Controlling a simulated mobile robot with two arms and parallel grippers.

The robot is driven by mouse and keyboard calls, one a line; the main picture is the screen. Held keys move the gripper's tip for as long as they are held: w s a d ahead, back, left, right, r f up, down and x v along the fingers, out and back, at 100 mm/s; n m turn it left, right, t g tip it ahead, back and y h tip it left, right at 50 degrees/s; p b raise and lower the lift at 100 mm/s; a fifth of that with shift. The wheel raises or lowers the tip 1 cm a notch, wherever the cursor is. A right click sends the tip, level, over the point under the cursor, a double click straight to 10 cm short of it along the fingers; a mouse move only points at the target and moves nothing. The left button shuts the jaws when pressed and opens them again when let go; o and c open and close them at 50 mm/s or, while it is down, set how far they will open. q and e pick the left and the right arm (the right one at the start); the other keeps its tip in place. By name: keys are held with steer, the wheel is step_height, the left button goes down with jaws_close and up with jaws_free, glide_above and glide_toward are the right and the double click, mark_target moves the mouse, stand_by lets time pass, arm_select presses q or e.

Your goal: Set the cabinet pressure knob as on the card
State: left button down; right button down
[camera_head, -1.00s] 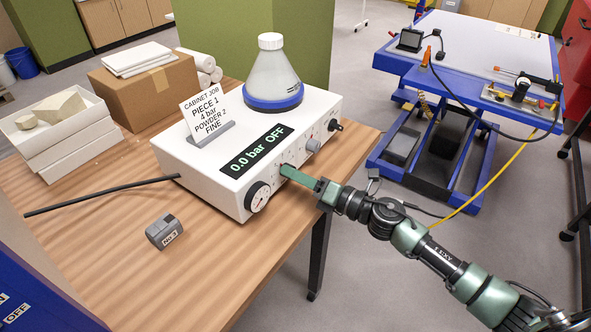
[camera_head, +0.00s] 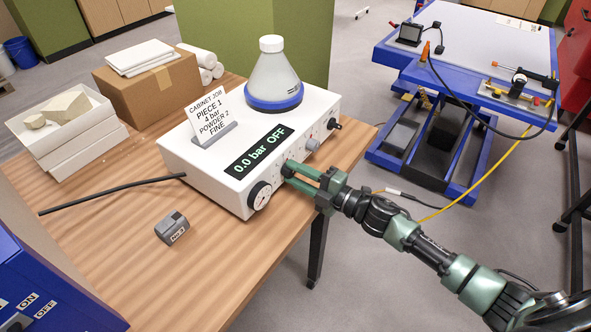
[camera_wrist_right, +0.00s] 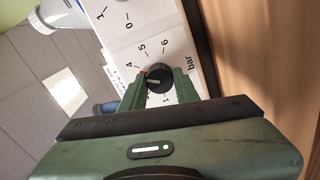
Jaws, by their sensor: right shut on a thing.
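The white cabinet control box (camera_head: 215,180) stands on the wooden table, its display (camera_head: 258,152) reading "0.0 bar OFF". The card (camera_head: 208,112) on top reads "CABINET JOB, PIECE 1, 4 bar, POWDER 2, FINE". My right gripper (camera_head: 289,172) is at the box's front face, beside the round gauge (camera_head: 260,195). In the right wrist view, its green fingers (camera_wrist_right: 160,82) are shut on the black pressure knob (camera_wrist_right: 158,76), beside the printed "bar" scale. A red mark shows at the knob's edge near the 4; the fingers hide part of the scale. My left gripper is out of view.
A powder flask (camera_head: 272,75) stands on the box. Other knobs (camera_head: 312,144) lie right of my gripper. A cardboard box (camera_head: 150,88) and white trays (camera_head: 70,135) stand behind.

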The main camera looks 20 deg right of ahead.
steer(key=shift+m+p, duration=0.35)
steer(key=shift+m, duration=0.65)
steer(key=c, duration=1)
jaws_free()
steer(key=shift+c, duration=0.2)
steer(key=shift+s+d+f, duration=0.1)
steer(key=shift+s+d, duration=0.1)
steer(key=b+v, duration=0.2)
steer(key=v, duration=0.4)
steer(key=shift+s+d, duration=0.15)
steer(key=shift+s, duration=0.05)
steer(key=shift+s+d, duration=0.25)
